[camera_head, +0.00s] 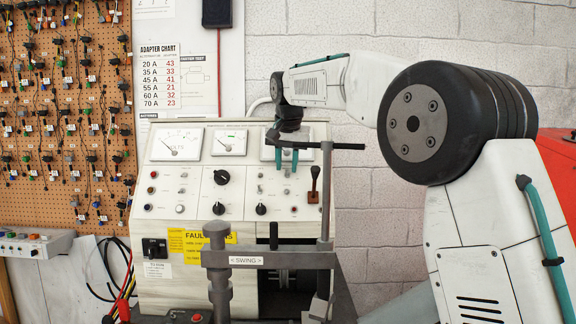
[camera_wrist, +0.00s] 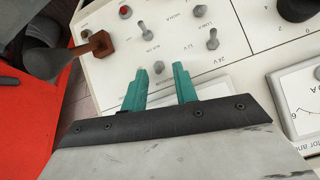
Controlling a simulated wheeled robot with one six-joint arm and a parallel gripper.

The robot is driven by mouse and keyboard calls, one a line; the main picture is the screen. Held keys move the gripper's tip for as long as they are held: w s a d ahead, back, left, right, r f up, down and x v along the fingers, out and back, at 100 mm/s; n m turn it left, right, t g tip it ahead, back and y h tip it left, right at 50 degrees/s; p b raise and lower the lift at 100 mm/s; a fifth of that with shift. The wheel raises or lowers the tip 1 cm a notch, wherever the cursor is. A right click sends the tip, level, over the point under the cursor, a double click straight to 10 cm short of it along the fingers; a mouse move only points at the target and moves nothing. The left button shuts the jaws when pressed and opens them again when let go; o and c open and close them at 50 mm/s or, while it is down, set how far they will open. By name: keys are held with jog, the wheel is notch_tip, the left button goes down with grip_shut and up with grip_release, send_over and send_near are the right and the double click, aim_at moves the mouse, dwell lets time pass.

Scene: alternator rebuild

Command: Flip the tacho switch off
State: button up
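The tester's white sloped control panel (camera_head: 235,202) carries several small toggle switches, but I cannot read a tacho label on any of them. In the wrist view, metal toggles (camera_wrist: 146,30) and (camera_wrist: 212,38) stick up beyond my fingertips. My gripper (camera_head: 286,164) is in front of the panel's upper right, partly covering the right meter. It also shows in the wrist view (camera_wrist: 160,72), with its two teal fingers apart and pointing at the panel.
A dark-handled lever (camera_head: 314,180) on a brown base stands right of the switches. A metal swing arm (camera_head: 270,259) and upright post (camera_head: 326,200) stand before the panel. A black rotary knob (camera_head: 222,177) is left of my gripper. A red cabinet is at far right.

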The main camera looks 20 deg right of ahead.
jog(key=shift+w+f, duration=0.15)
jog(key=shift+f, duration=0.25)
jog(key=shift+d, duration=0.1)
grip_shut()
jog(key=t, duration=0.1)
jog(key=s+t, duration=0.1)
jog(key=shift+f+t+h, duration=0.2)
jog(key=shift+t+h, duration=0.1)
jog(key=shift+h, duration=0.1)
jog(key=shift+s+a+f+t+h, duration=0.1)
jog(key=shift+a+f+t+h, duration=0.15)
jog(key=shift+t, duration=0.65)
